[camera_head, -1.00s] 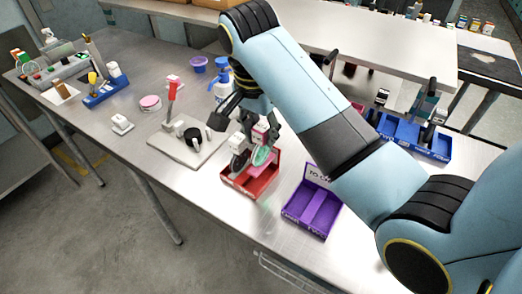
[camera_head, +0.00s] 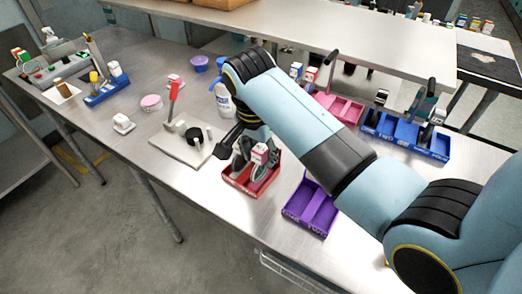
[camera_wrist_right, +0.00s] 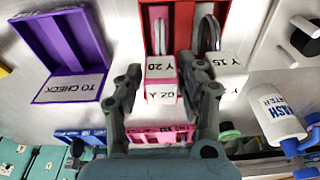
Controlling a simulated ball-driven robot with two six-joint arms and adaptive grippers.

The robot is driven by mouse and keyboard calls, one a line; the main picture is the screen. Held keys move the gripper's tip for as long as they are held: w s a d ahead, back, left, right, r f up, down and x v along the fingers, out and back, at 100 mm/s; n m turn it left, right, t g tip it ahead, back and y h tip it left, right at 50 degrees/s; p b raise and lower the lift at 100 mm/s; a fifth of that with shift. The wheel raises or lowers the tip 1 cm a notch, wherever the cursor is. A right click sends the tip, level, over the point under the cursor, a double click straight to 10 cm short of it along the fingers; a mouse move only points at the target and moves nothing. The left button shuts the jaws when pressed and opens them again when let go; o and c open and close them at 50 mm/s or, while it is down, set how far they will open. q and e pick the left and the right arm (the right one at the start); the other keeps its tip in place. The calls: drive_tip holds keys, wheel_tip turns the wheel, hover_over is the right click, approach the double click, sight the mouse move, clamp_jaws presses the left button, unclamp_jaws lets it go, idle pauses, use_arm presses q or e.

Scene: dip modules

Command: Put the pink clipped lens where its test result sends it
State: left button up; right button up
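My right gripper (camera_head: 243,146) is over the red tray (camera_head: 238,187) in the head view. In the right wrist view its two fingers (camera_wrist_right: 160,78) stand apart on either side of a white clip block marked Y 20 (camera_wrist_right: 160,70), with a gap at the left finger. A thin round lens hangs on that clip; in the head view the clip shows pink-red (camera_head: 260,152). I take it for the pink clipped lens, upright in the red tray. A second clip, marked Y 15 (camera_wrist_right: 227,62), is beside it with its own lens. My left gripper is not in view.
A purple tray marked TO CHECK (camera_head: 309,211) stands empty just right of the red tray. A pink tray (camera_head: 345,110) and blue trays (camera_head: 427,145) lie farther back. A grey test stand (camera_head: 178,150) is left of the red tray, and a wash bottle (camera_head: 224,98) is behind.

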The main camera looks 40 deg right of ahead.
sight(256, 167)
drive_tip(key=shift+r, duration=0.3)
drive_tip(key=r, duration=0.2)
drive_tip(key=a+r+b, duration=0.1)
drive_tip(key=r, duration=0.5)
drive_tip(key=shift+s+a+r, duration=0.1)
drive_tip(key=shift+s+a, duration=0.05)
drive_tip(key=shift+a, duration=0.05)
drive_tip(key=r, duration=0.1)
drive_tip(key=r+p, duration=0.1)
drive_tip(key=r, duration=0.1)
drive_tip(key=shift+s+a+r, duration=0.1)
drive_tip(key=shift+s+a, duration=0.05)
drive_tip(key=shift+a, duration=0.05)
